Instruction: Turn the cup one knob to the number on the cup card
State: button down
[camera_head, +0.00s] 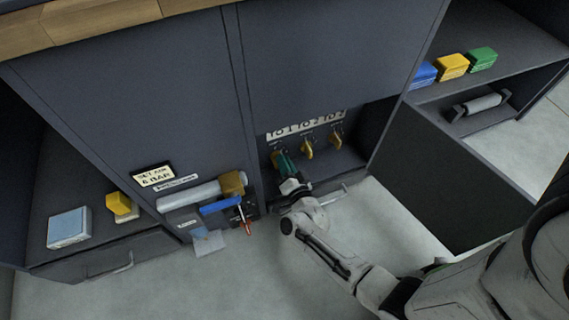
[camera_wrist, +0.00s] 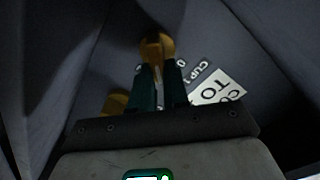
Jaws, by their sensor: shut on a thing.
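A recess in the dark cabinet holds a row of yellow knobs under a white sign strip (camera_head: 305,125) with "TO 1", "TO 2" and "TO 3"-like text. My gripper (camera_head: 285,163) is at the leftmost knob (camera_head: 276,158). In the wrist view my gripper (camera_wrist: 160,85) has its dark green fingers shut on a yellow knob (camera_wrist: 157,45), with small "CUP 1" lettering (camera_wrist: 203,72) beside it. A white card (camera_wrist: 217,90) with "TO" shows at the right; its number is not readable. The middle knob (camera_head: 307,150) and right knob (camera_head: 335,140) are apart from my gripper.
An open dark door panel (camera_head: 445,180) stands right of the recess. A pipe with a blue lever (camera_head: 220,206) and a "SET AIR 6 BAR" sign (camera_head: 153,176) are on the left. Blue, yellow and green boxes (camera_head: 452,66) sit on the right shelf.

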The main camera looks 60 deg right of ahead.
jog(key=shift+w+d+r, duration=0.1)
jog(key=shift+w+d, duration=0.05)
jog(key=c, duration=1.1)
grip_release()
jog(key=shift+d, duration=0.1)
jog(key=p+v, duration=0.3)
jog(key=v, duration=0.8)
jog(key=shift+w, duration=0.1)
